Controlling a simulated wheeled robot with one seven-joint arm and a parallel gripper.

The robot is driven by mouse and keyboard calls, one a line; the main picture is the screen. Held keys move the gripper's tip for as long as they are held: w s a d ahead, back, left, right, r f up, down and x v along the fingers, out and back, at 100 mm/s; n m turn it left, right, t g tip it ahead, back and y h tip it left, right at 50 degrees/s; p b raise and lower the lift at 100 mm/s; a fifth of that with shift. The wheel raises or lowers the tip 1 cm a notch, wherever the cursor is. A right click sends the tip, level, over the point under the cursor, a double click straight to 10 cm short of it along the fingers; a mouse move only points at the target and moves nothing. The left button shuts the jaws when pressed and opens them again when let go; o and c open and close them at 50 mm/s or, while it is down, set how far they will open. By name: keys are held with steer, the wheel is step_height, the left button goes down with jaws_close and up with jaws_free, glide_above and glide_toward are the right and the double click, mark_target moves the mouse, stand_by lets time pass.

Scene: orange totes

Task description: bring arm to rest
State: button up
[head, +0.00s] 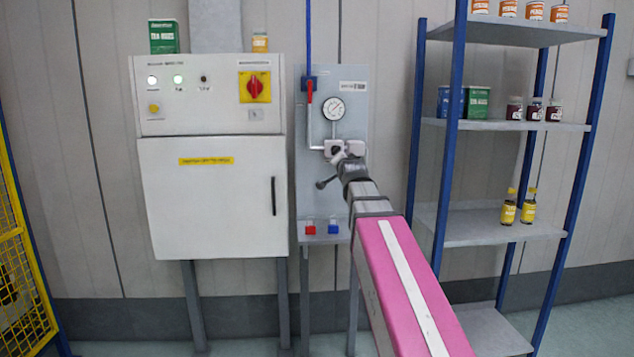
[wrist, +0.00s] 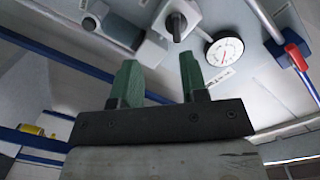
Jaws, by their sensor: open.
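My pink and grey arm reaches up from the lower right of the head view to the grey gauge panel (head: 354,100). In the wrist view my gripper (wrist: 158,62) has two green fingers set wide apart with nothing between them. A grey block with a dark round stub (wrist: 176,25) shows just beyond the fingertips, and I cannot tell the exact gap. The round white gauge (wrist: 224,52) is to the right of the fingers; it also shows in the head view (head: 334,109). My fingers are hidden in the head view by the end of my arm.
A red-handled lever (head: 309,92) is on the panel's left, with a red block (head: 310,229) and a blue block (head: 333,228) below. A control cabinet (head: 213,200) stands left. A blue-posted shelf (head: 505,126) with jars and tins stands right. Yellow mesh fencing (head: 22,285) is far left.

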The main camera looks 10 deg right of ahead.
steer(key=s+f+n+g, duration=0.2)
steer(key=s+f+g, duration=0.15)
steer(key=f, duration=1.15)
steer(key=s+f+n+g, duration=0.25)
steer(key=f+g, duration=0.25)
steer(key=f, duration=1)
steer(key=s+f+n+g, duration=0.4)
steer(key=s+f+g, duration=0.5)
steer(key=s+f, duration=1.1)
step_height(320, 180, down, 2)
steer(key=shift+f, duration=0.1)
steer(key=shift+w+n, duration=0.1)
steer(key=shift+n, duration=0.15)
